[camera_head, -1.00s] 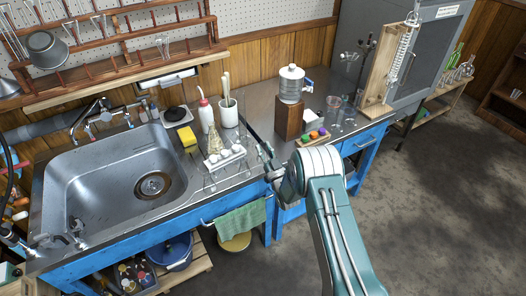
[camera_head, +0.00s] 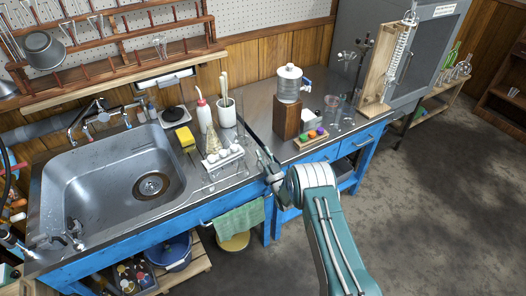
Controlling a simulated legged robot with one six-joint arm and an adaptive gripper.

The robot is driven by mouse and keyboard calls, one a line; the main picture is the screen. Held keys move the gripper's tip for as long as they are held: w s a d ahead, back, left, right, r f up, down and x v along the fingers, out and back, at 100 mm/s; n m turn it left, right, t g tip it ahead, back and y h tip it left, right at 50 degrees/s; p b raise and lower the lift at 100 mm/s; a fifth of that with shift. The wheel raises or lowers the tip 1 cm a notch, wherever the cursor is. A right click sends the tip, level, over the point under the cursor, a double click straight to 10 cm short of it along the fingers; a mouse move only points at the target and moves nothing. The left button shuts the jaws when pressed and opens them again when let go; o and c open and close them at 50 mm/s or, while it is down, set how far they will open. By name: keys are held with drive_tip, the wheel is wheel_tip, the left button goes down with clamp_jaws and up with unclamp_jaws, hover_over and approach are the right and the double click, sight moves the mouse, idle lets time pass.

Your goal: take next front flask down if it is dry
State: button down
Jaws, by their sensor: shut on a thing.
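My gripper (camera_head: 267,164) is at the front edge of the steel counter, right of the sink. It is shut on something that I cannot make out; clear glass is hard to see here. A small rack with white rounded tops (camera_head: 222,157) stands left of my gripper, on the counter by the sink. A pale conical flask (camera_head: 211,141) shows just behind it. Faint clear glass outlines lie around the rack, and I cannot tell how many flasks there are or whether they are wet or dry.
The sink (camera_head: 110,188) is at left. A yellow sponge (camera_head: 186,137), a white wash bottle (camera_head: 204,117) and a white cup (camera_head: 226,112) stand behind the rack. A water container (camera_head: 289,84) on a wooden block (camera_head: 287,118) and a coloured-stopper tray (camera_head: 311,138) are at right.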

drive_tip(key=shift+f, duration=0.3)
drive_tip(key=shift+c, duration=1.8)
unclamp_jaws()
drive_tip(key=v, duration=1.2)
